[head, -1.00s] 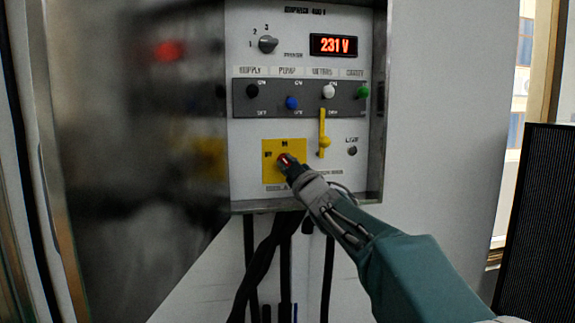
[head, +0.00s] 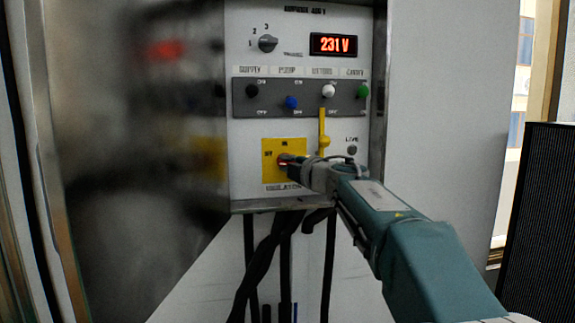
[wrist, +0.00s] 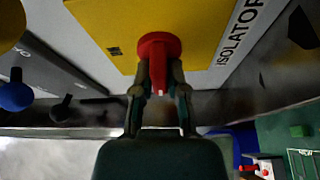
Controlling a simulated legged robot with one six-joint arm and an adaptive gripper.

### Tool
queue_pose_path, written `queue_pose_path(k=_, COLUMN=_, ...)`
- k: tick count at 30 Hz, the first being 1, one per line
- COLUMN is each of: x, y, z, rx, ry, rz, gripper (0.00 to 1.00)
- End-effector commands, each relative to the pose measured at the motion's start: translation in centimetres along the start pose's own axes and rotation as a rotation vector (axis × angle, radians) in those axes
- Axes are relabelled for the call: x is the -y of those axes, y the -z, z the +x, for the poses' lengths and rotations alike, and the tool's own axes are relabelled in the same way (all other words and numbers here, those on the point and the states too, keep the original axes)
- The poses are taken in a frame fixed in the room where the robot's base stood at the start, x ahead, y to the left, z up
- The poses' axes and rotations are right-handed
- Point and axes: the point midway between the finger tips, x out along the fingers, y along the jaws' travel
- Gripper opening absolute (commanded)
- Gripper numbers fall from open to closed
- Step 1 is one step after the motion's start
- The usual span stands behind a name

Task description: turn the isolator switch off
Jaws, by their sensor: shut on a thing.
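The isolator switch is a red knob on a yellow plate (head: 270,175) low on the control panel, with OFF marked at the left and ON at the top. In the head view my gripper (head: 292,161) covers most of the knob, and only a bit of red shows. In the wrist view the red knob (wrist: 159,43) stands out from the yellow plate (wrist: 200,22), beside the word ISOLATOR. My gripper (wrist: 159,85) is shut on the knob's stem, one finger on each side. I cannot tell exactly where the knob points.
Just right of the yellow plate is a yellow lever (head: 323,130). Above are a row of coloured toggles, with a blue one (head: 291,102), a rotary selector (head: 268,43) and a display (head: 333,45) reading 231 V. Black cables (head: 286,265) hang below the panel.

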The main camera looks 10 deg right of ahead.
Motion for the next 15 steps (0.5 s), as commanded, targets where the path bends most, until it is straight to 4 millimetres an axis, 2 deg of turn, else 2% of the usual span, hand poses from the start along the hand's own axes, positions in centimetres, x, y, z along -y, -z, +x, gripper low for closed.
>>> queue_pose_path(k=15, x=0.64, y=0.11, z=0.17, rx=-0.006, ry=0.042, rz=-0.073, gripper=0.00)
